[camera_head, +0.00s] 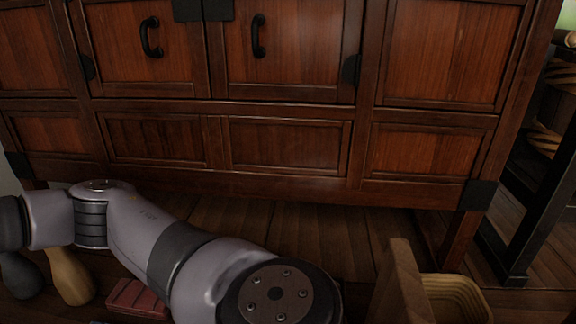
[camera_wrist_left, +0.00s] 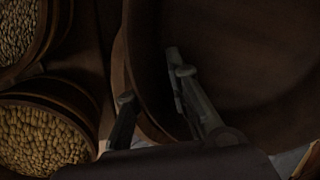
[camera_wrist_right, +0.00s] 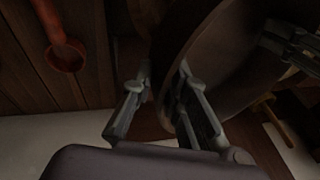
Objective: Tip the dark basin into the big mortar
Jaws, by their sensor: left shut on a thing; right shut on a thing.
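The dark basin (camera_wrist_left: 240,60) fills the right of the left wrist view, its inside dark; I cannot make out any contents. My left gripper (camera_wrist_left: 155,95) is shut on its wall, one finger inside and one outside. In the right wrist view the basin (camera_wrist_right: 225,55) shows as a broad dark curved side and rim. My right gripper (camera_wrist_right: 162,88) is shut on its edge. My left gripper also shows across the basin there (camera_wrist_right: 290,42). How far the basin is tilted is unclear. The big mortar cannot be made out for certain. The head view shows neither gripper nor basin.
Two round wooden containers, one of pale grains (camera_wrist_left: 17,28) and one of tan beans (camera_wrist_left: 42,137), stand beside the basin. A red ladle (camera_wrist_right: 66,52) hangs or lies near a plank surface. A wooden cabinet (camera_head: 290,145) stands ahead; a yellow basket (camera_head: 455,298) is low right.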

